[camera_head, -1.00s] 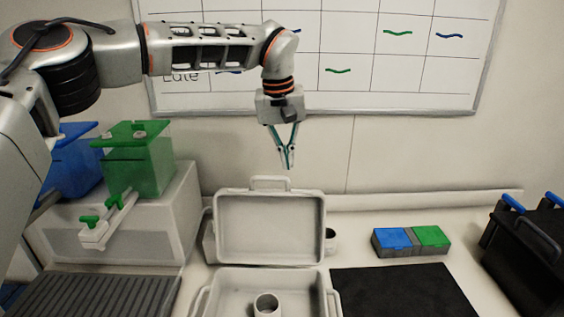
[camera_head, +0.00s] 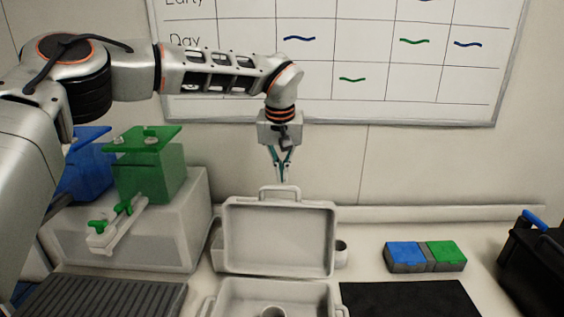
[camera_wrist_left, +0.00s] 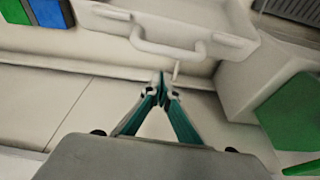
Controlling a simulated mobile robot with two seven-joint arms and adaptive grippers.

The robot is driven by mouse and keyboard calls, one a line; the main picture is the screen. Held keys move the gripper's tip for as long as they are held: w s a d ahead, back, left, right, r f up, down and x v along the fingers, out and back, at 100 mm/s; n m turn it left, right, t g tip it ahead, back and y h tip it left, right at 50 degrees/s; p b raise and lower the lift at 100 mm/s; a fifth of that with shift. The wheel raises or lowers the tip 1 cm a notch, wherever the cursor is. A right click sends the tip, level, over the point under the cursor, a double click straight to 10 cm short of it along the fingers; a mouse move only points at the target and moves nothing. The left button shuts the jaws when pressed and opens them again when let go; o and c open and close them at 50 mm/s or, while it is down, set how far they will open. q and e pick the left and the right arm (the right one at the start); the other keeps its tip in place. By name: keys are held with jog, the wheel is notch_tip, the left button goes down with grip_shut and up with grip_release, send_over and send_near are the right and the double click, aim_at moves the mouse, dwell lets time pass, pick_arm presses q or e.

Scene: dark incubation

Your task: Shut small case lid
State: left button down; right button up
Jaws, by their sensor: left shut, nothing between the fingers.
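The small case stands on the counter with its lid (camera_head: 278,236) upright and open, the handle (camera_head: 281,191) on the lid's top edge. My left gripper (camera_head: 283,181) is shut and empty, pointing down just above and behind the lid handle. In the left wrist view the shut fingertips (camera_wrist_left: 161,78) are close to the handle (camera_wrist_left: 168,47), with a visible gap in the picture. My right gripper is not in view.
Left are a white unit with a green container (camera_head: 150,175) and a blue one (camera_head: 84,172), and a grey ribbed tray (camera_head: 105,297). Right are a blue and green box (camera_head: 426,256), a black mat (camera_head: 410,299) and a black case (camera_head: 535,262). A wall stands behind the counter.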

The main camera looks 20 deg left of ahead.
pick_arm(q)
jog(key=s, duration=0.2)
jog(key=shift+s+d+r, duration=0.1)
jog(key=shift+s+d, duration=0.15)
jog(key=shift+s, duration=0.05)
jog(key=shift+s+d, duration=0.1)
